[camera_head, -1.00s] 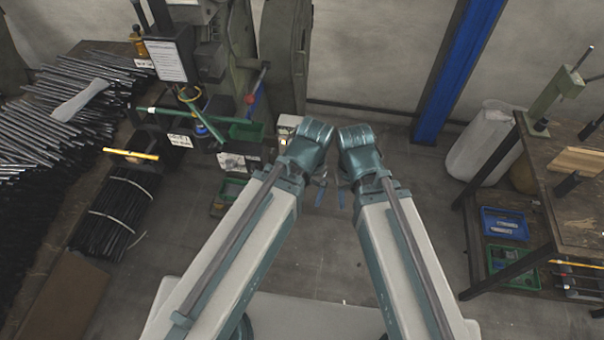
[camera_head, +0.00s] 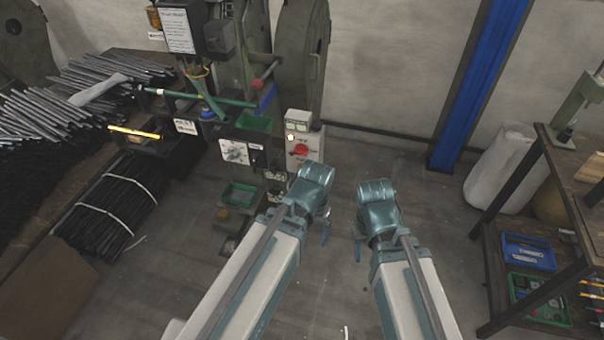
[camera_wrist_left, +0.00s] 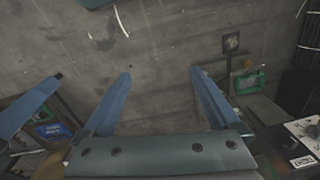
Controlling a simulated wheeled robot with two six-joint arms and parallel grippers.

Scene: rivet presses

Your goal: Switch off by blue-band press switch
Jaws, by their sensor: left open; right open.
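A press (camera_head: 258,40) stands at the back, with a blue piece (camera_head: 267,98) low on its frame. I cannot tell which switch belongs to a blue band. My left gripper (camera_head: 325,232) hangs in front of and below the box, open and empty; its spread fingers show in the left wrist view (camera_wrist_left: 161,74). My right gripper (camera_head: 357,250) is just right of it, open, touching nothing.
A bench with metal rods (camera_head: 50,118) is at the left. A blue post (camera_head: 478,80) stands at the back wall (camera_head: 395,60). A workbench with blue (camera_head: 528,251) and green (camera_head: 538,300) trays below is at the right. The floor (camera_head: 400,185) between is clear.

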